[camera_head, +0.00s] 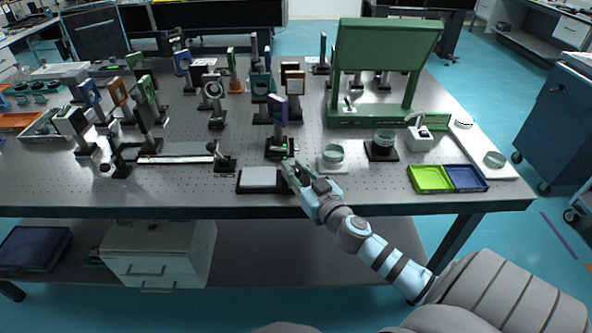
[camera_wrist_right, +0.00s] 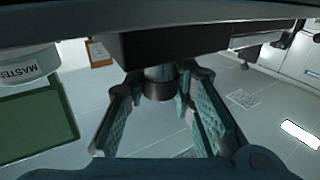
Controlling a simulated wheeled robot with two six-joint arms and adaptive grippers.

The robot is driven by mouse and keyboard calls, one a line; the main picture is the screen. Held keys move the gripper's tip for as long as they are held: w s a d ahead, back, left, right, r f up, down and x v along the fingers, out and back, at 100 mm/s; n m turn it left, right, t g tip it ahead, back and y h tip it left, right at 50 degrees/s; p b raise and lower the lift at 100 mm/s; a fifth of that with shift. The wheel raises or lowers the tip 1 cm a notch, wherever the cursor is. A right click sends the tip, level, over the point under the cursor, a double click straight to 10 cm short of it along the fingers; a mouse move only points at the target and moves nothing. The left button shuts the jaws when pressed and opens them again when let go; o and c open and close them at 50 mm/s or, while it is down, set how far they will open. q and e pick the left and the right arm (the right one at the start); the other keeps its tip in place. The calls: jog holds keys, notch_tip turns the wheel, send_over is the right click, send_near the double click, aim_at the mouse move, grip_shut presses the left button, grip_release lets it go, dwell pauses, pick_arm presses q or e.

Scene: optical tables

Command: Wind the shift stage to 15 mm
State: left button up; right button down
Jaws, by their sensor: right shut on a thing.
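The shift stage (camera_head: 281,151) is a small dark stage near the front edge of the optical table. It carries a post with a purple-framed optic (camera_head: 278,109) and shows a small green light or readout, too small to read. My right gripper (camera_head: 288,169) reaches it from the front. In the right wrist view, the gripper's fingers (camera_wrist_right: 162,85) lie on either side of a short grey round knob (camera_wrist_right: 159,76) under a dark block, and are shut on it. The knob's scale cannot be read. My left gripper is not in view.
A flat grey-topped pad (camera_head: 259,178) lies just left of my right gripper. A white cylinder marked "MASTER" (camera_wrist_right: 28,68) shows in the wrist view. Several mounted optics crowd the left.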

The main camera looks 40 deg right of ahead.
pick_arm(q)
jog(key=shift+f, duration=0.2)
pick_arm(e)
jog(key=shift+m+h, duration=0.4)
jog(key=shift+h, duration=0.2)
